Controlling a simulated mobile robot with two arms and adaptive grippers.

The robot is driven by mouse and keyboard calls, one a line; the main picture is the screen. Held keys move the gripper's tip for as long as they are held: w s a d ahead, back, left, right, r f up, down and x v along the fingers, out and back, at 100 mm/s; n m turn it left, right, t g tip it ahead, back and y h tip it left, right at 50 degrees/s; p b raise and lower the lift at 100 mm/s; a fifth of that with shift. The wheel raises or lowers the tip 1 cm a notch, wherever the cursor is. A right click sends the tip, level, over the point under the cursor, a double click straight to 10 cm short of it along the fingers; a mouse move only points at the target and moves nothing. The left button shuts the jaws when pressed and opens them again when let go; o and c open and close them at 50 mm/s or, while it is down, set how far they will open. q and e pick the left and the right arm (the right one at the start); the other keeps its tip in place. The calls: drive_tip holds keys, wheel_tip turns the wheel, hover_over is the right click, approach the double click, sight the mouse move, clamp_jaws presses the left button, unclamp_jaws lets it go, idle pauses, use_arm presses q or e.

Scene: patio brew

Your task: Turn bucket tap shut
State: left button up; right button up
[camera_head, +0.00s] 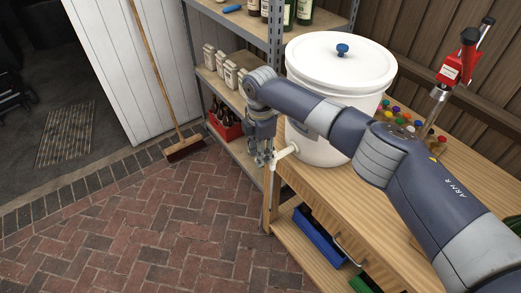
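A large white bucket (338,75) with a lid and a blue knob stands on the wooden workbench. Its white tap (284,153) sticks out low on the left side, over the bench edge. My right arm reaches across the front of the bucket. My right gripper (265,158) points down just left of the tap, its fingertips close to the tap's outer end. I cannot tell whether they touch it, or how the tap handle stands.
The wooden workbench (370,205) holds colourful bottle caps (403,118) and a red bottle capper (460,62) right of the bucket. Shelves with bottles and a red crate (226,124) stand behind. A broom (184,148) leans on a white door. The brick floor is clear.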

drive_tip(key=shift+f, duration=0.2)
drive_tip(key=shift+c, duration=0.6)
clamp_jaws()
